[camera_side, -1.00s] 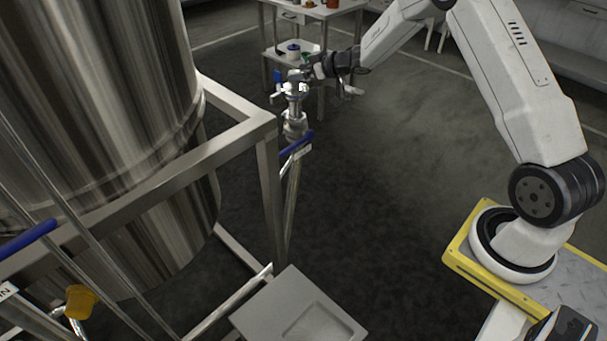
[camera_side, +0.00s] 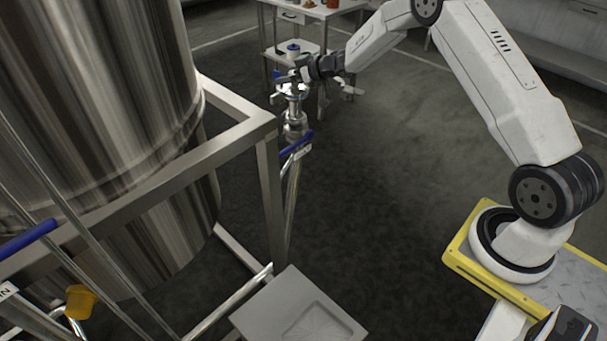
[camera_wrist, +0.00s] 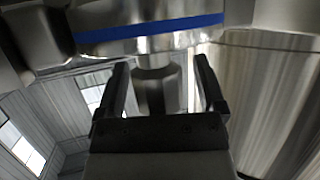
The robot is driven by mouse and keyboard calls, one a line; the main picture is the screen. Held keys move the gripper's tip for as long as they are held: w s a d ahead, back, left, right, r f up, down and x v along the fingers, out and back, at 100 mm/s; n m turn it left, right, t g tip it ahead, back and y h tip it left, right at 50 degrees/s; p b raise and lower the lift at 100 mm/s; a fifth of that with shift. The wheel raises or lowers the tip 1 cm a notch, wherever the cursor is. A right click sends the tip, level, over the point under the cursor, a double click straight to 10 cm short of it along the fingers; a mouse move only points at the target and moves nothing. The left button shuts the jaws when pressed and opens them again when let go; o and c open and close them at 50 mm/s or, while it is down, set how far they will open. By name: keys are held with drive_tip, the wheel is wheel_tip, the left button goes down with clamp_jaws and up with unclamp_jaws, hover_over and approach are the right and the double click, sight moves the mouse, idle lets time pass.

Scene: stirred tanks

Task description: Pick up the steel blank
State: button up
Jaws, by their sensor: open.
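My gripper (camera_side: 288,79) is at the top of the steel pipe fitting (camera_side: 294,118) beside the tank frame. In the wrist view its two black fingers (camera_wrist: 163,64) are open, one on each side of a short steel cylinder (camera_wrist: 156,92), which may be the steel blank. A gap shows beside each finger, and I cannot tell whether either touches it. A wide steel part with a blue band (camera_wrist: 150,34) crosses beyond the fingertips. In the side view the blank cannot be told apart from the fitting and gripper.
A large steel tank (camera_side: 110,120) and its square frame (camera_side: 230,140) stand at left. A blue-handled lever (camera_side: 297,143) sits below the fitting. A metal tray (camera_side: 275,305) is at the front. A work table (camera_side: 320,10) stands behind; the floor at right is open.

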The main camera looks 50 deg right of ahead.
sight(289, 86)
clamp_jaws()
drive_tip(key=shift+r, duration=0.1)
drive_tip(key=shift+r, duration=0.1)
drive_tip(key=shift+r, duration=0.5)
wheel_tip(289, 86, up, 2)
drive_tip(key=shift+r, duration=0.1)
drive_tip(key=s+a+r, duration=0.2)
drive_tip(key=s+r, duration=0.7)
drive_tip(key=s, duration=0.4)
drive_tip(key=shift+s+a+r, duration=0.3)
drive_tip(key=shift+s, duration=0.1)
